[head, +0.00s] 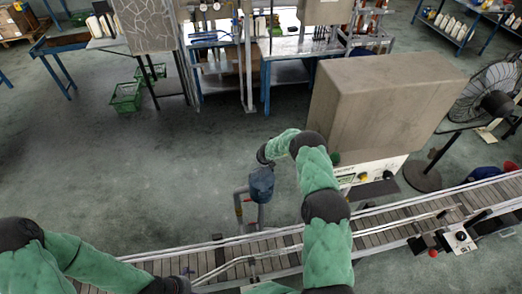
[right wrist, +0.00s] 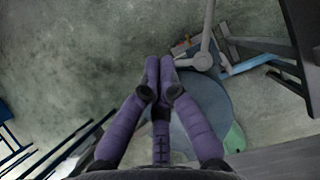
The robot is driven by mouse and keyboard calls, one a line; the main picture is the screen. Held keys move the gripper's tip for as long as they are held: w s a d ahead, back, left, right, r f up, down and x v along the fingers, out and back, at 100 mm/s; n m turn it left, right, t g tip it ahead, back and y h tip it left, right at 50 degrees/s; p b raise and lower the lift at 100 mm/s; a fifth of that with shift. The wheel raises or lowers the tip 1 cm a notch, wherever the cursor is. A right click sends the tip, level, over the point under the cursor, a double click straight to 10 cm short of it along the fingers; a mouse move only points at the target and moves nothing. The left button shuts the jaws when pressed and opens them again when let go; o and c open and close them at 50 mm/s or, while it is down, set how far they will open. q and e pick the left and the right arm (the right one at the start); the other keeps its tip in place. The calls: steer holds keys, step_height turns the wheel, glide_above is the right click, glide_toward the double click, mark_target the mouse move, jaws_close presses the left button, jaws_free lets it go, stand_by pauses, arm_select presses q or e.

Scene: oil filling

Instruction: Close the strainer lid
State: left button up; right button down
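The strainer (head: 262,184) is a blue-grey round body on a grey pipe, standing just behind the conveyor in the head view. In the right wrist view, its blue-grey disc (right wrist: 205,108) lies below my right gripper (right wrist: 159,68). The purple fingers are together, with nothing visible between them. They overlap the disc's left part; I cannot tell whether they touch it. I cannot make out the lid apart from the body.
A slatted conveyor (head: 385,227) with metal rails crosses the front. A large beige machine (head: 375,105) stands right of the strainer, with a fan (head: 492,100) beyond it. A grey pipe with a lever (right wrist: 205,45) rises beside the disc. The floor left of the strainer is clear.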

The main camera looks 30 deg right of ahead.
steer(key=w+d+r, duration=0.2)
steer(key=w+r, duration=0.5)
steer(key=r, duration=0.3)
steer(key=shift+r+b, duration=0.3)
steer(key=shift+b, duration=0.05)
steer(key=shift+s, duration=0.1)
